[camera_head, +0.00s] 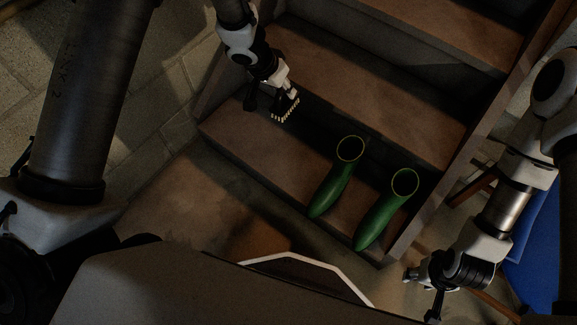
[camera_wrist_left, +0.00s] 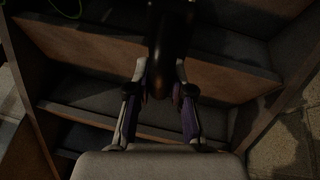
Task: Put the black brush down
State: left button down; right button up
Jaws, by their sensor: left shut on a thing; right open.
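The black brush (camera_head: 285,106), with pale bristles along its edge, is at my left gripper (camera_head: 282,92) over the left part of a lower wooden stair step. In the left wrist view, my left gripper (camera_wrist_left: 160,100) is shut on the dark, rounded handle of the brush (camera_wrist_left: 168,45). The bristles cannot be made out in that view. I cannot tell whether the brush touches the step. My right gripper (camera_head: 432,292) is at the lower right, away from the stairs, open and empty.
More wooden steps (camera_head: 370,90) rise behind. A block wall (camera_head: 165,110) is at the left and a blue object (camera_head: 535,250) at the right.

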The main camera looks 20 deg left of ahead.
pick_arm(q)
jog(key=shift+m, duration=0.6)
jog(key=w+f+b, duration=0.1)
jog(key=f+b, duration=0.5)
jog(key=f, duration=0.3)
jog(key=f+b, duration=0.6)
jog(key=f, duration=0.4)
jog(key=w+d+f+b, duration=0.1)
jog(key=f+b, duration=0.6)
jog(key=f, duration=0.3)
jog(key=shift+w+f, duration=0.1)
jog(key=shift+w, duration=0.25)
jog(key=shift+r, duration=0.25)
jog(key=shift+f+p, duration=0.2)
jog(key=shift+p, duration=0.1)
jog(key=c, duration=1)
grip_release()
jog(key=shift+c, duration=0.2)
pick_arm(e)
notch_tip(320, 180, down, 22)
jog(key=shift+d, duration=0.15)
pick_arm(q)
jog(key=shift+r, duration=0.15)
